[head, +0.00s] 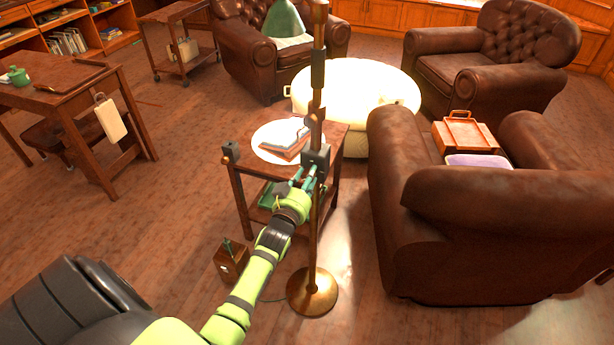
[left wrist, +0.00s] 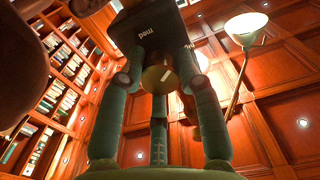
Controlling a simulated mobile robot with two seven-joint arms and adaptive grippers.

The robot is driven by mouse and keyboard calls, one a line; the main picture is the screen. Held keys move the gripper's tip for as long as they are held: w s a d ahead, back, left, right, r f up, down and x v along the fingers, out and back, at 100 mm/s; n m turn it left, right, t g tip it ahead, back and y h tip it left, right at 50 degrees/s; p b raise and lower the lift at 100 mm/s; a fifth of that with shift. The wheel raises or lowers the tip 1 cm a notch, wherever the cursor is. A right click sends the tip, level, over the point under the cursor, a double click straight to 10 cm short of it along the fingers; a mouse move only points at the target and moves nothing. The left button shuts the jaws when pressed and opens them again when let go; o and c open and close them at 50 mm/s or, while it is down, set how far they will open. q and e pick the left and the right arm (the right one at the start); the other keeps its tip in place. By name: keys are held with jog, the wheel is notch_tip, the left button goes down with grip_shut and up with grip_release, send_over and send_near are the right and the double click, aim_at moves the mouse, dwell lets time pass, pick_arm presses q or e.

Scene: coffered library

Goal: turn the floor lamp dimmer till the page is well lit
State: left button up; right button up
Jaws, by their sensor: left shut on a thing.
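The floor lamp (head: 318,230) has a brass pole and a round base; its head is outside the head view. A dark dimmer box (head: 316,160) sits on the pole and shows close up in the left wrist view (left wrist: 143,28). Its round brass knob (left wrist: 157,79) has a pale mark and sits between my fingers. My left gripper (head: 309,181) is shut on the knob, fingers on both sides. An open book or stack (head: 287,146) lies on the side table in a bright round patch; its page is too small to read. My right gripper is not in view.
The side table (head: 240,193) stands right behind the pole. A small wooden box (head: 231,262) and a cable are on the floor nearby. A brown leather armchair (head: 450,235) stands at right, a glowing white ottoman (head: 360,95) behind.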

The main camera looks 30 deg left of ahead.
pick_arm(q)
jog(key=shift+w+r, duration=0.1)
jog(key=shift+r, duration=0.25)
jog(key=o, duration=1.1)
jog(key=shift+o, duration=0.2)
jog(key=shift+f, duration=0.2)
jog(key=v, duration=1.2)
jog(key=shift+a, duration=0.1)
jog(key=s+d+f+m+g+h, duration=0.1)
jog(key=s+d+f+g, duration=0.25)
jog(key=f, duration=0.65)
jog(key=s+d+f+m+g+h, duration=0.1)
jog(key=s+d+f+g+h, duration=0.2)
jog(key=f, duration=0.7)
jog(key=s+d+f+m+g, duration=0.1)
jog(key=s+d+f+g, duration=0.3)
jog(key=f, duration=0.6)
jog(key=s+f+g, duration=0.2)
jog(key=s+f, duration=0.2)
jog(key=s, duration=0.5)
jog(key=s+f+m+g, duration=0.1)
jog(key=s+f+g, duration=0.1)
jog(key=s+f, duration=0.3)
jog(key=s+f+m+g, duration=0.1)
jog(key=s+f, duration=0.4)
jog(key=s, duration=0.9)
jog(key=shift+g, duration=0.45)
